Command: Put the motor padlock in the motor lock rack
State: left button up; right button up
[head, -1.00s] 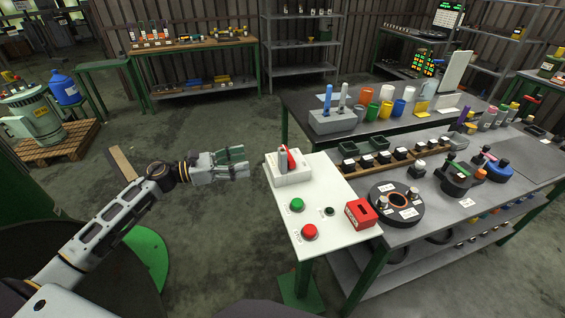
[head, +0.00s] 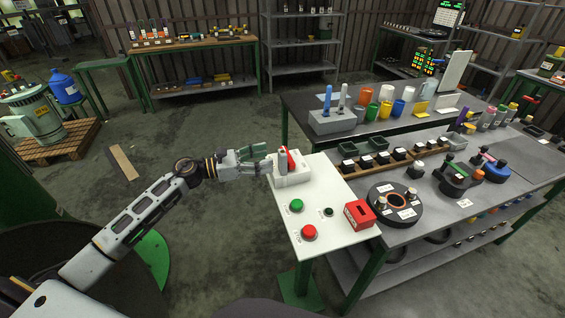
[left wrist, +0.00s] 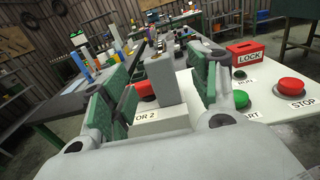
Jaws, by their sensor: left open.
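My left gripper (head: 271,160) is open at the left edge of the white switch box on the panel. In the left wrist view, its green-padded fingers (left wrist: 163,85) stand on either side of an upright grey block (left wrist: 160,78), with visible gaps. The block rises from the box marked "...OR 2", with a red part (left wrist: 147,91) behind it; the red handle also shows in the head view (head: 291,157). A red box marked LOCK (head: 360,214) sits at the panel's right edge. I cannot tell which of these is the padlock or the rack. My right gripper is out of view.
The white panel (head: 328,236) carries a green button (head: 296,206), a red stop button (head: 309,232) and a small dark button (head: 328,212). A crowded grey workbench (head: 440,215) adjoins it on the right. The floor left of the panel is mostly clear.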

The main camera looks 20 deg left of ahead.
aim_at(279, 153)
pick_arm(q)
jog(key=shift+w+d, duration=0.35)
jog(key=shift+d, duration=0.3)
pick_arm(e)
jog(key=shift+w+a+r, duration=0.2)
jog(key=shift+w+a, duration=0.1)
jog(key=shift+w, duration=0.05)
pick_arm(q)
jog(key=shift+w, duration=0.1)
jog(key=shift+p+x, duration=0.8)
jog(key=shift+x, duration=0.55)
jog(key=shift+p+x, duration=0.35)
jog(key=shift+x, duration=0.8)
jog(key=shift+w, duration=0.2)
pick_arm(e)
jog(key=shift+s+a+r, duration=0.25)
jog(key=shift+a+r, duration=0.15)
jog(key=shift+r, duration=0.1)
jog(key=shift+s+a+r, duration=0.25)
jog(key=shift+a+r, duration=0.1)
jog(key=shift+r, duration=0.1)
pick_arm(q)
jog(key=c, duration=1.2)
